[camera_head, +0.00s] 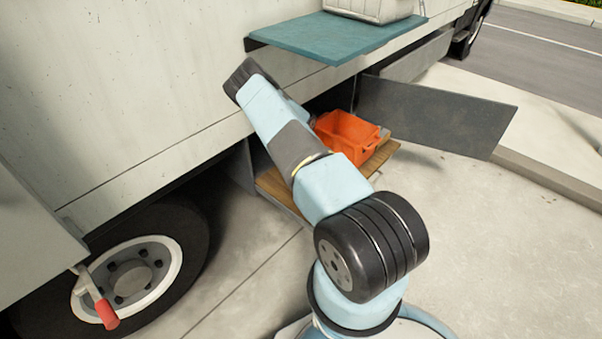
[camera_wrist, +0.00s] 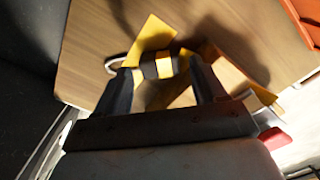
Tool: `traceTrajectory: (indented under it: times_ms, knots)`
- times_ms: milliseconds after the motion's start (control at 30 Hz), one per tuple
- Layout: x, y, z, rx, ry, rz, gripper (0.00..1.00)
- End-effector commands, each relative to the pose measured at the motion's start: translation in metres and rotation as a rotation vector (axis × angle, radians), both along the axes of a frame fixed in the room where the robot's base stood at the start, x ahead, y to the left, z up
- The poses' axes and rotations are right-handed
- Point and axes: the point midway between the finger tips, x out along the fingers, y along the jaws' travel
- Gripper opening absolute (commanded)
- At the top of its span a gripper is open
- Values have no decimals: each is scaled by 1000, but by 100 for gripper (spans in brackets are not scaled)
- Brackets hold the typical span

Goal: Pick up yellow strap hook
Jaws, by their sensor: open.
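A yellow strap with a black-and-yellow banded part (camera_wrist: 157,67) lies on a wooden board in the wrist view. A pale curved hook (camera_wrist: 112,62) shows at its left end. My gripper (camera_wrist: 160,84) is open, its two dark fingers pointing at the banded part, one toward each end of it. I cannot tell whether the fingers touch it. More yellow strap lies above and right of the banded part, partly hidden by the fingers. In the head view my arm reaches into the truck's lower compartment, and the gripper and strap are hidden.
An orange crate (camera_head: 347,136) stands on the wooden board (camera_head: 381,157), right of my arm. A grey open door (camera_head: 435,112) borders the compartment. A truck wheel (camera_head: 190,235) is at lower left.

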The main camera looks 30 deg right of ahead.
Motion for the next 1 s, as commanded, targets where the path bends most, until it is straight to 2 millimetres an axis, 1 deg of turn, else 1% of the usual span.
traceTrajectory:
  times_ms: [200,333,500,700,767,1000]
  knots:
    - [0,3,-27,-1,4,2,70]
    - [1,2,-41,-1,2,2,70]
    - [1,2,-48,-1,0,2,70]
    - [1,2,-48,-1,0,2,70]
    - [1,2,-48,0,0,1,66]
    - [1,2,-48,0,0,1,43]
